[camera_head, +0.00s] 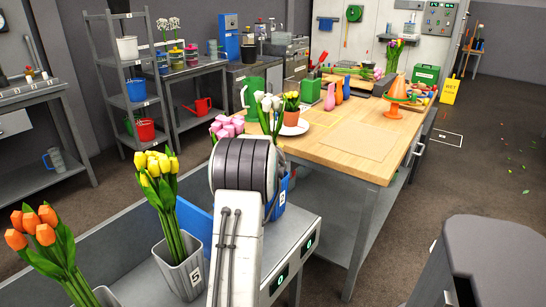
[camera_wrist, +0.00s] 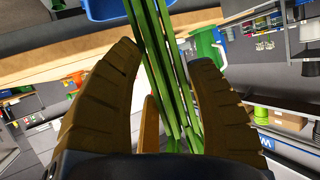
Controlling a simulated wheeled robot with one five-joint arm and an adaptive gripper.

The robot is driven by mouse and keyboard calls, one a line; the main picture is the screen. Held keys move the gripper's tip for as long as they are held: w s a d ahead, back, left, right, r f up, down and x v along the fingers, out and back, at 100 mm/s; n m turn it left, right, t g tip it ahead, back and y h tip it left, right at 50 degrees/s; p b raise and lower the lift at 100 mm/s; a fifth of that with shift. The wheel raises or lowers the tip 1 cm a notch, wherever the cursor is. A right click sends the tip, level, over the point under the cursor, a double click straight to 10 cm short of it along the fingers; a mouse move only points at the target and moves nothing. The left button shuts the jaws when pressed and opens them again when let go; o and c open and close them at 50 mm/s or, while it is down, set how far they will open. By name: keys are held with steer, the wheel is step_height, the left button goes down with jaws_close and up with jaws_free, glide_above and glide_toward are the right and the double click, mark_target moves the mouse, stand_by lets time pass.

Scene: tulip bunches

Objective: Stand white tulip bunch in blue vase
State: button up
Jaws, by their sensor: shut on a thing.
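The white tulip bunch (camera_head: 268,103) shows its white heads and leaves above my arm in the head view. Its green stems (camera_wrist: 163,62) run between the two brown fingers of my gripper (camera_wrist: 166,60) in the wrist view, and my gripper is shut on them. In the head view my arm hides the gripper and lower stems. A blue container with a number label, apparently the blue vase (camera_head: 282,197), shows partly behind my arm at the grey stand's right end. A blue thing (camera_wrist: 106,8) also shows at the top of the wrist view, beyond the fingertips.
Yellow tulips (camera_head: 158,172) stand in a grey numbered bucket (camera_head: 182,271) left of my arm, with orange tulips (camera_head: 42,238) further left. Pink tulips (camera_head: 227,126) are close behind my arm.

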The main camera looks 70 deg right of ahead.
steer(key=shift+f+b, duration=0.5)
steer(key=shift+b, duration=0.2)
steer(key=o, duration=1.7)
steer(key=shift+f, duration=0.1)
steer(key=shift+a, duration=0.1)
steer(key=v, duration=1.2)
stand_by(0.5)
